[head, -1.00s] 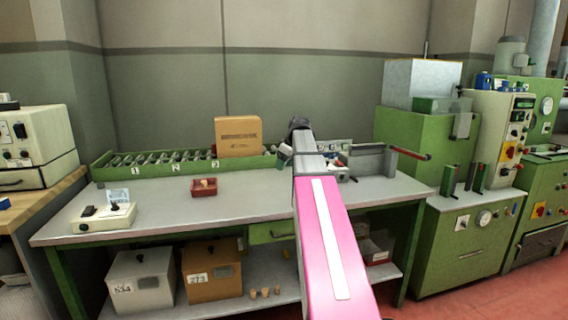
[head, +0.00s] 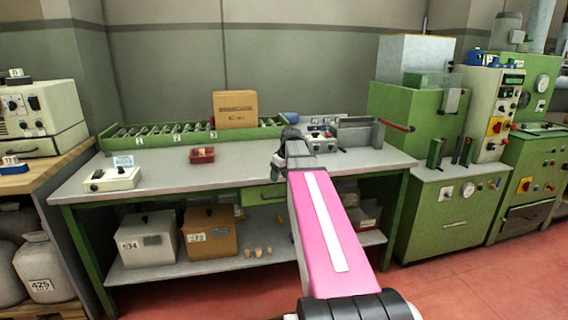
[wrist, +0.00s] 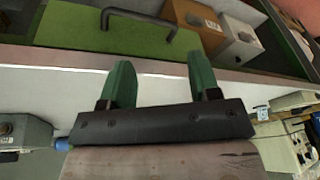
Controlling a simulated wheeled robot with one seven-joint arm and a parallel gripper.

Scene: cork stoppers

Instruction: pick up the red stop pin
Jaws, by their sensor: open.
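A thin red rod (head: 396,125) sticks out from the right end of a grey upright plate (head: 355,134) at the bench's back right in the head view. It looks like the stop pin, but it is too small to be sure. The wrist view does not show it. My gripper (head: 277,172) is over the front part of the bench, left of and nearer than the rod. In the wrist view my gripper's two green fingers (wrist: 160,78) are apart with nothing between them, above the bench's front edge and green drawer (wrist: 110,30).
The grey bench top (head: 160,180) holds a roller rack (head: 165,138) with a cardboard box (head: 235,110), a red tray (head: 202,155) and a beige device (head: 112,178). A control box (head: 322,143) stands just beyond my gripper. A green machine (head: 420,130) stands at the right.

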